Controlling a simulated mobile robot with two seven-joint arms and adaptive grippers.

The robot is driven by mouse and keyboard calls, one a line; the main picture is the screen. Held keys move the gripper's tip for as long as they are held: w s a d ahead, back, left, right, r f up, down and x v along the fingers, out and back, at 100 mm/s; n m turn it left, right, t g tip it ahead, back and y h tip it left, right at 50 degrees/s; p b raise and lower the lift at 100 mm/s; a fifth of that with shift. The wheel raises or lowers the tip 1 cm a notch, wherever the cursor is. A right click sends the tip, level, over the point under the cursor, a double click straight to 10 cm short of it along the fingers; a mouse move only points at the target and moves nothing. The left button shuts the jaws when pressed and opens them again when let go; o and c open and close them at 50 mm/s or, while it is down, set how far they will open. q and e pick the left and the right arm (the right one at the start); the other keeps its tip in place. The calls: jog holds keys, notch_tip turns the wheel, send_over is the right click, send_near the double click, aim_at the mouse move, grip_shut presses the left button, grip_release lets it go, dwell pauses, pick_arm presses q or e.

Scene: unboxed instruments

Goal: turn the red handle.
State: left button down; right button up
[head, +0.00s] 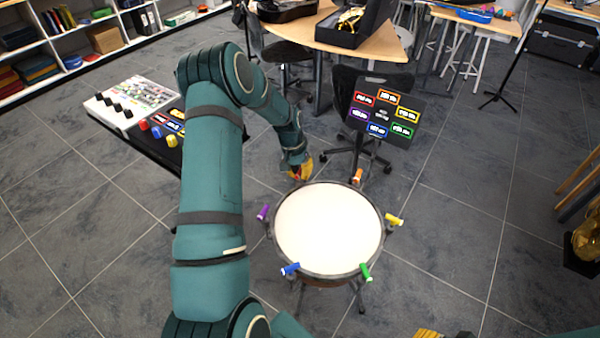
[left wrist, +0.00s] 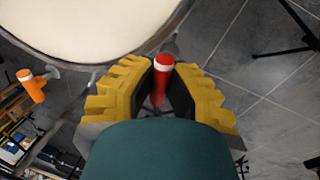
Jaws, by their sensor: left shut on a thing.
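The red handle (left wrist: 163,72) stands at the rim of a round drum (head: 328,230) with a white head. In the left wrist view it lies between the two yellow ridged fingers of my left gripper (head: 301,171), with its red, white-banded end showing. My left gripper is shut on it at the drum's far left rim. In the head view the fingers and wrist mostly hide the handle. A yellow ridged part of my right gripper (head: 442,334) shows at the bottom edge; its fingertips are cut off.
Other handles ring the drum: orange (head: 357,176), yellow (head: 394,220), green (head: 365,272), blue (head: 290,270) and purple (head: 263,212). A black board with coloured labels (head: 385,112) stands behind. A control panel (head: 133,103) is at the left. Floor right of the drum is clear.

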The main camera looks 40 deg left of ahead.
dwell(0.3)
pick_arm(q)
jog(key=c, duration=1)
grip_release()
jog(key=shift+o, duration=0.2)
notch_tip(320, 180, up, 12)
jog(key=a, duration=0.2)
jog(key=shift+s+a, duration=0.15)
jog(key=shift+s, duration=0.25)
jog(key=shift+f, duration=0.1)
